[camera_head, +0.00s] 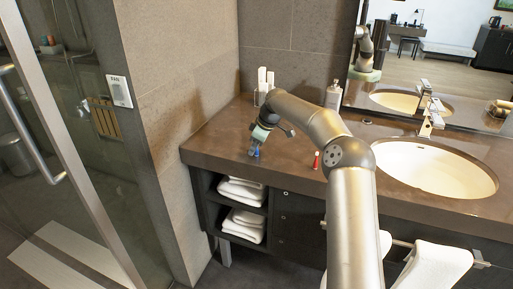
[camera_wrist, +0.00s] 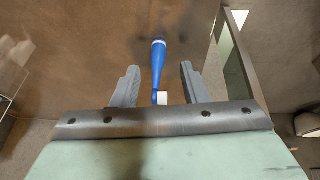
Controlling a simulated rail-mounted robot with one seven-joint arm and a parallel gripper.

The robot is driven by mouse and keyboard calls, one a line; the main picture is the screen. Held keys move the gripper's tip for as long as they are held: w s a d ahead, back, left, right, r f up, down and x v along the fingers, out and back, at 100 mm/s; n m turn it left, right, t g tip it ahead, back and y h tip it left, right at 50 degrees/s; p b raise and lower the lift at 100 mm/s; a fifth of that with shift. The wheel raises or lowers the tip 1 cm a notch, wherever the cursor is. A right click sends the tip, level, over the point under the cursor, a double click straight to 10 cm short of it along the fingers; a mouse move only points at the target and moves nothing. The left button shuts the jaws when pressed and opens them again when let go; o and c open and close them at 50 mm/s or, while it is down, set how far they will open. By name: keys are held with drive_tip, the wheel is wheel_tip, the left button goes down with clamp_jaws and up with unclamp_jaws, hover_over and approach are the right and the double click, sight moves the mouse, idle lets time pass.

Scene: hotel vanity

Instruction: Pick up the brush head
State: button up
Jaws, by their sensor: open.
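A slim blue brush head (camera_wrist: 158,66) with a white tip shows between my two grey fingers in the wrist view. In the head view its blue part (camera_head: 257,154) shows at my fingertips, low over the left part of the vanity counter. My gripper (camera_wrist: 159,76) is open, with a gap on both sides of the blue piece. In the head view my gripper (camera_head: 255,149) points down at the counter and partly hides the brush head. I cannot tell whether the brush head touches the counter.
A small red and white piece (camera_head: 317,160) stands on the brown counter (camera_head: 215,148), right of my gripper. A holder with white items (camera_head: 263,82) stands behind, near the wall. A sink (camera_head: 430,170) with a faucet (camera_head: 431,115) is to the right. Folded towels (camera_head: 243,190) lie below.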

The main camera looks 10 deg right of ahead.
drive_tip(key=shift+w+a+f, duration=0.15)
drive_tip(key=shift+w+f, duration=0.05)
drive_tip(key=shift+f, duration=0.45)
clamp_jaws()
drive_tip(key=shift+r, duration=0.1)
